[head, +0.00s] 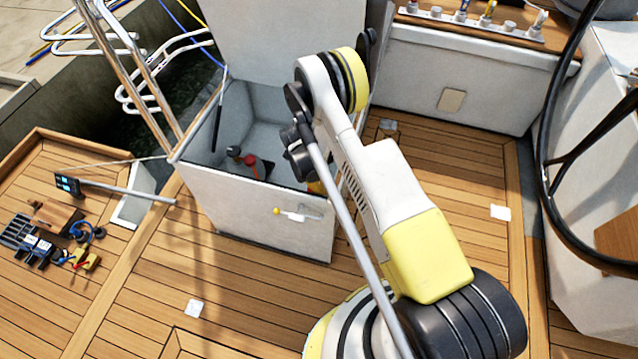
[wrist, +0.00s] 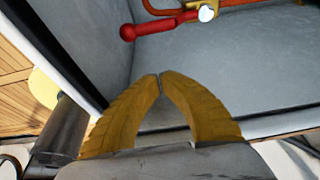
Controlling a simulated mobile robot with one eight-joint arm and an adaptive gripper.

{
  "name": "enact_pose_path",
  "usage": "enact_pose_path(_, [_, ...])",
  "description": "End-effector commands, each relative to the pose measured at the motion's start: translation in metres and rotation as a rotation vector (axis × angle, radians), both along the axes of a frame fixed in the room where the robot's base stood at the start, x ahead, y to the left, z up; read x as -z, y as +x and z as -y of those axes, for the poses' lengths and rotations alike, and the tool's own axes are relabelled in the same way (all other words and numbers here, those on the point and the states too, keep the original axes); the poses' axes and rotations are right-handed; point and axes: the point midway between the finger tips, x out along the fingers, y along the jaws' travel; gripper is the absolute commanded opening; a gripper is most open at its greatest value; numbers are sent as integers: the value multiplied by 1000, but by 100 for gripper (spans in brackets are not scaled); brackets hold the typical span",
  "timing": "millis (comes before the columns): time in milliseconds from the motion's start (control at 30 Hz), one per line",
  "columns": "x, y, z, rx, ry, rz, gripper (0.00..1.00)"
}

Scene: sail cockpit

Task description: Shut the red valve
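The red valve shows in the wrist view as a red lever (wrist: 155,26) with a rounded knob at its left end. The lever runs to a brass-coloured body (wrist: 207,13) at the top of the picture. In the head view a small red part (head: 250,160) sits inside the open white locker (head: 255,215). My gripper (wrist: 160,77) has two yellow fingers with their tips together and nothing between them. The tips are apart from the lever, below it in the wrist picture. In the head view my arm hides most of the gripper.
The locker's lid (head: 272,40) stands raised. Grey locker walls and the rim lie close around my gripper. A steering wheel (head: 548,150) stands at the right. Tools and fittings (head: 60,245) lie on the left deck. Planked floor (head: 235,290) in front is mostly clear.

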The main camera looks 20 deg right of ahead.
Motion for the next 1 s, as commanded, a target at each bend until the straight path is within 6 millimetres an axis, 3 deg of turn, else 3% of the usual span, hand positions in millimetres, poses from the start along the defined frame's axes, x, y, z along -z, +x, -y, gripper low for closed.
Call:
enact_pose_path(100, [27,-5,8,1,0,0,0])
enact_pose_path(400, [30,16,-23,-1,0,0,0])
enact_pose_path(1000, [29,19,-26,-4,0,0,0])
